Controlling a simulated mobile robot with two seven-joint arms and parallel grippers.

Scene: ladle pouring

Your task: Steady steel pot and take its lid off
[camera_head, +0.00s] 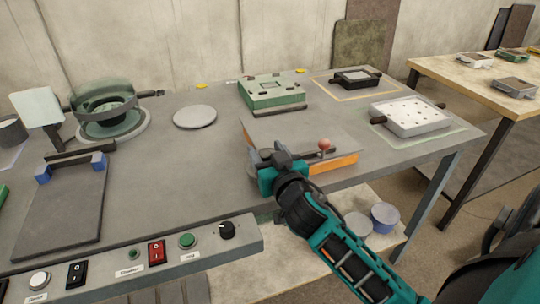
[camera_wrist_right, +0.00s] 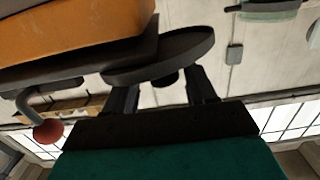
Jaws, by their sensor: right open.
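My right gripper (camera_head: 274,160) is at the front edge of the bench, by a grey-topped orange box (camera_head: 343,162). In the right wrist view the gripper (camera_wrist_right: 162,84) is open. Its two fingers stand either side of a small dark knob on a dark round disc (camera_wrist_right: 160,60), which looks like a lid. I cannot tell whether the fingers touch the knob. The orange box also shows there (camera_wrist_right: 70,30). I cannot identify a steel pot for certain; a round greenish vessel (camera_head: 105,108) with dark side handles stands at the back left. My left gripper is not in view.
A red-knobbed lever (camera_head: 324,144) is close beside my right gripper. A green box (camera_head: 272,94) and a white perforated tray (camera_head: 412,116) stand farther back. A round grey disc (camera_head: 194,117) lies mid-bench. A control panel (camera_head: 150,252) runs along the front. The bench centre is clear.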

